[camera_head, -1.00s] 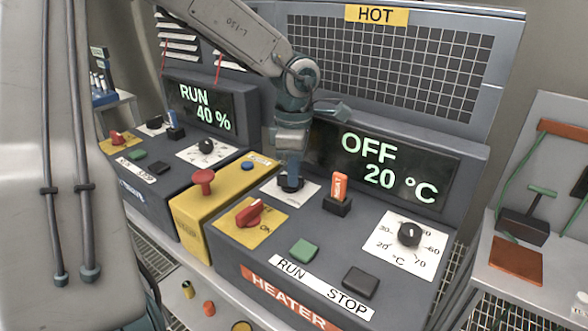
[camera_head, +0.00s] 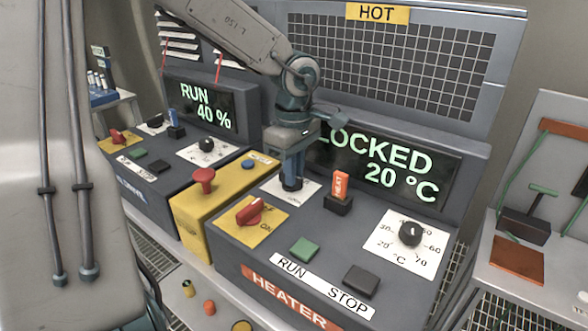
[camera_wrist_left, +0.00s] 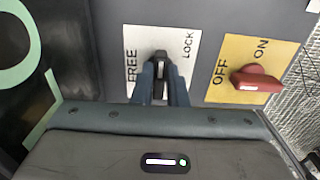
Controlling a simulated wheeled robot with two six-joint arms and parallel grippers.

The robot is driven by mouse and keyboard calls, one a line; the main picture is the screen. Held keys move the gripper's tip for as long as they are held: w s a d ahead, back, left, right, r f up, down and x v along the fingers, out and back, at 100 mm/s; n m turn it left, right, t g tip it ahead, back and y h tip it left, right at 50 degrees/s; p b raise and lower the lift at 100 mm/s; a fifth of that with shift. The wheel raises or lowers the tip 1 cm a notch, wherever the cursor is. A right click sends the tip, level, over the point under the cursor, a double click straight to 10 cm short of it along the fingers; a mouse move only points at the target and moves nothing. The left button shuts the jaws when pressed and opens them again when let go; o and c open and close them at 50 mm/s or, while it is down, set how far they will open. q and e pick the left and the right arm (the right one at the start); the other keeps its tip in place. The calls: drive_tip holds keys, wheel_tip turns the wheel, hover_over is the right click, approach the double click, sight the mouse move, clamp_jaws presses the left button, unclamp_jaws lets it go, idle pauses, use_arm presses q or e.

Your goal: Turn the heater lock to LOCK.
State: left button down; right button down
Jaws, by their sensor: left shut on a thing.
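The heater panel's screen (camera_head: 390,160) reads LOCKED and 20 °C. My left gripper (camera_head: 291,178) comes down from above onto the small black heater lock knob (camera_head: 291,187), which sits on a white plate (camera_head: 311,188). In the left wrist view, my left gripper's fingers (camera_wrist_left: 160,85) are closed on the knob (camera_wrist_left: 160,65) from both sides. The plate there (camera_wrist_left: 185,72) reads FREE on the left and LOCK on the right. The fingers hide part of the knob, and its pointer is hard to read. My right gripper is not in view.
The temperature dial (camera_head: 410,233) is farther right. A red mushroom button (camera_head: 203,180) stands left on the yellow box.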

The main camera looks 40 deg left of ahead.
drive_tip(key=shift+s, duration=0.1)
use_arm(q)
drive_tip(key=c, duration=1.4)
unclamp_jaws()
drive_tip(key=shift+c, duration=0.2)
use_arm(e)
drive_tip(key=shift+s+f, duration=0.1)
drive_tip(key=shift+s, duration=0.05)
